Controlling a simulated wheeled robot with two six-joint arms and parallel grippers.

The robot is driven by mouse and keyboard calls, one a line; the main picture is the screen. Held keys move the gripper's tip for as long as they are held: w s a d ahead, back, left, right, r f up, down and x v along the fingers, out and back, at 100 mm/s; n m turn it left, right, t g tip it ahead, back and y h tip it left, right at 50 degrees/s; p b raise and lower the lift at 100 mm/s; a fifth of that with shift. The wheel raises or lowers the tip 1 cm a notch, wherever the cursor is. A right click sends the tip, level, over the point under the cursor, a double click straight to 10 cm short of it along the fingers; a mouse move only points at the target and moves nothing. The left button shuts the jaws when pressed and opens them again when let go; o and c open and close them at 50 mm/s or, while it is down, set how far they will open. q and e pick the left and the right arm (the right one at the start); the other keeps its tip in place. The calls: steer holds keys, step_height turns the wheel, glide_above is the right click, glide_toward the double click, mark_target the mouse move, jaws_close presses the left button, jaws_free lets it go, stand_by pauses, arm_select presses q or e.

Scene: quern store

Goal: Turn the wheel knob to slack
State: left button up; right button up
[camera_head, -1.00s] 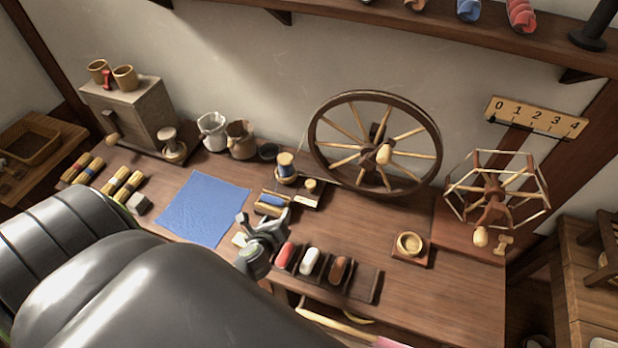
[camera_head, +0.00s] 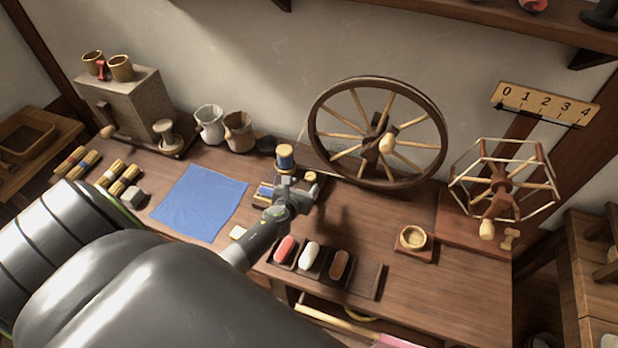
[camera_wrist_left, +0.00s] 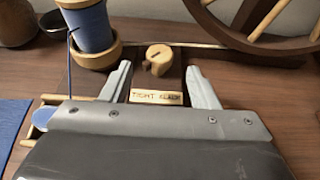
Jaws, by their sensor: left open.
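The wheel knob (camera_wrist_left: 158,57) is a small round wooden knob with a dark slot in its top. It stands on a dark block behind a pale label (camera_wrist_left: 157,97) that reads TIGHT SLACK. I cannot tell which word the knob points to. My left gripper (camera_head: 298,184) is open over the block in the head view. In the left wrist view its fingers (camera_wrist_left: 159,72) stand apart, one on each side of the knob's near side, with nothing visibly held. In the head view the knob (camera_head: 310,178) is partly hidden by the gripper. My right gripper is out of view.
A blue thread spool (camera_wrist_left: 92,27) stands just left of the knob. The large spoked wheel (camera_head: 440,150) rises behind to the right. A tray of colored pieces (camera_head: 311,262) lies in front. A blue cloth (camera_head: 200,203) lies left, and a skein winder (camera_head: 502,185) stands right.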

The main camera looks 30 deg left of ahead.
mark_target(310, 177)
arm_select(q)
steer(key=b+x, duration=0.2)
steer(key=x, duration=0.2)
steer(key=shift+w+a+f, duration=0.1)
steer(key=shift+w+f, duration=0.15)
steer(key=shift+w, duration=0.05)
steer(key=shift+w+a+f+b, duration=0.15)
steer(key=shift+w+b, duration=0.2)
steer(key=shift+w, duration=0.3)
steer(key=c, duration=0.9)
